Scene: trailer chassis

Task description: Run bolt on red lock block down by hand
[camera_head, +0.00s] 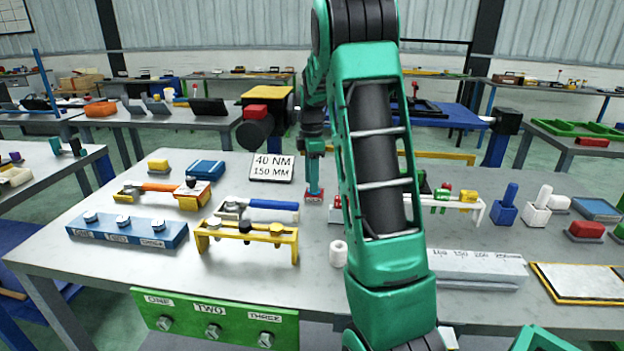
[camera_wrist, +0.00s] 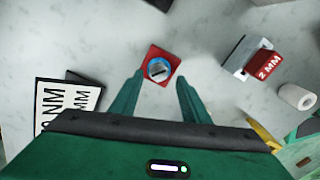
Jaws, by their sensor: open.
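The red lock block (camera_wrist: 172,56) sits on the table under my gripper. In the wrist view a round bolt head with a blue ring (camera_wrist: 159,69) shows on top of it, with a dark slot or mark across its middle. My gripper (camera_wrist: 158,80) is open and points down, with one finger on each side of the bolt and a gap to both. I cannot tell the exact fingertip height.
A 40 NM / 150 MM sign (camera_head: 272,167) stands behind left of the block. A red 2 MM block (camera_wrist: 264,65) and a white cylinder (camera_wrist: 297,97) lie to the right in the wrist view. A yellow rack (camera_head: 246,240) and blue-handled tool (camera_head: 262,210) are at front left.

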